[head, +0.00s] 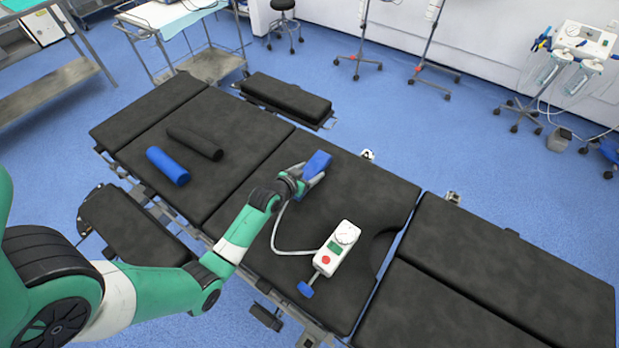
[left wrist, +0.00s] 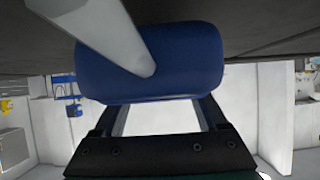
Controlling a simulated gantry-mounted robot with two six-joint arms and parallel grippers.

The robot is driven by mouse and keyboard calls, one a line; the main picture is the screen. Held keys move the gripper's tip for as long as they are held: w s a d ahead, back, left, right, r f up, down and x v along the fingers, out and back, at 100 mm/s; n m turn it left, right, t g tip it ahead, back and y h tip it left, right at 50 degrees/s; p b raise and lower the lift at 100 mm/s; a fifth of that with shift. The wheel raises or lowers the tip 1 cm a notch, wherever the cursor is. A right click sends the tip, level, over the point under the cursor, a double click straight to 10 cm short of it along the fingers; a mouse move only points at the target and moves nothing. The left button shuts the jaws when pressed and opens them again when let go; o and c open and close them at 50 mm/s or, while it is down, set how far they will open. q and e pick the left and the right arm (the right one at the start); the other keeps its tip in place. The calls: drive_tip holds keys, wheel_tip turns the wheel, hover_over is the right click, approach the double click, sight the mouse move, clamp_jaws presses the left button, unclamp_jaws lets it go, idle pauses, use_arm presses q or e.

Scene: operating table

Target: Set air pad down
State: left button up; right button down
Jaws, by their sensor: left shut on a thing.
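The blue air pad (head: 318,164) is held in my left gripper (head: 304,181) over the middle section of the operating table (head: 350,195). In the left wrist view the pad (left wrist: 190,72) fills the space between the fingertips (left wrist: 162,106), close to the dark table surface. I cannot tell whether the pad touches the table. A white hose (head: 275,240) runs from the pad to a white gauge unit (head: 339,248) lying on the table, with a blue end piece (head: 305,289). My right gripper is not in view.
A blue roll (head: 168,166) and a black roll (head: 195,142) lie on the table's left section. The table surface right of the pad is clear. Separate arm boards (head: 286,97) flank the table. A gap (head: 398,250) divides it from the right section.

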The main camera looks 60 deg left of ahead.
use_arm(q)
drive_tip(key=shift+d+f, duration=0.1)
drive_tip(key=shift+f, duration=0.8)
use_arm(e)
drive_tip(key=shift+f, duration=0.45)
use_arm(q)
drive_tip(key=shift+f, duration=0.1)
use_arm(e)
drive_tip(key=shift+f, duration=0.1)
use_arm(q)
drive_tip(key=o, duration=1.5)
drive_tip(key=shift+f, duration=0.1)
drive_tip(key=shift+r, duration=0.3)
drive_tip(key=p+v, duration=0.4)
drive_tip(key=v, duration=0.7)
drive_tip(key=shift+s+d+p, duration=0.1)
drive_tip(key=shift+s+p, duration=0.15)
drive_tip(key=shift+p, duration=0.05)
drive_tip(key=shift+s+d, duration=0.15)
drive_tip(key=shift+s, duration=0.1)
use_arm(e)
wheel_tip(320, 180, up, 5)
